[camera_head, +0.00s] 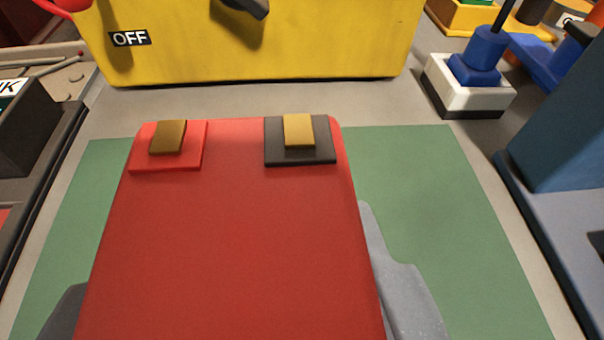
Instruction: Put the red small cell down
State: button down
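The red small cell (235,240) fills the lower middle of the view. It has two brass terminals on its far end, one on a red pad (167,145) and one on a dark pad (300,140). My gripper (232,300) is shut on the cell, with a grey finger showing on its right side and a darker one at lower left. The fingertips are partly hidden by the cell. A green mat (440,220) lies beneath and around the cell. I cannot tell whether the cell touches the mat.
A yellow box (260,50) marked OFF, with a dark switch handle, stands just beyond the mat. A blue plunger-like part on a white block (468,90) is at upper right. A blue-grey block (565,130) stands at right. A dark unit (25,130) is at left.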

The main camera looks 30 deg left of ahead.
jog(key=shift+w+a, duration=0.3)
jog(key=shift+w, duration=0.6)
jog(key=shift+w+f+b, duration=0.1)
jog(key=shift+f+b, duration=0.6)
jog(key=shift+f, duration=1)
jog(key=shift+f, duration=0.1)
jog(key=c, duration=0.8)
grip_release()
jog(key=shift+s+d+r, duration=0.3)
jog(key=shift+s, duration=0.1)
jog(key=p+v, duration=0.2)
jog(key=v, duration=0.9)
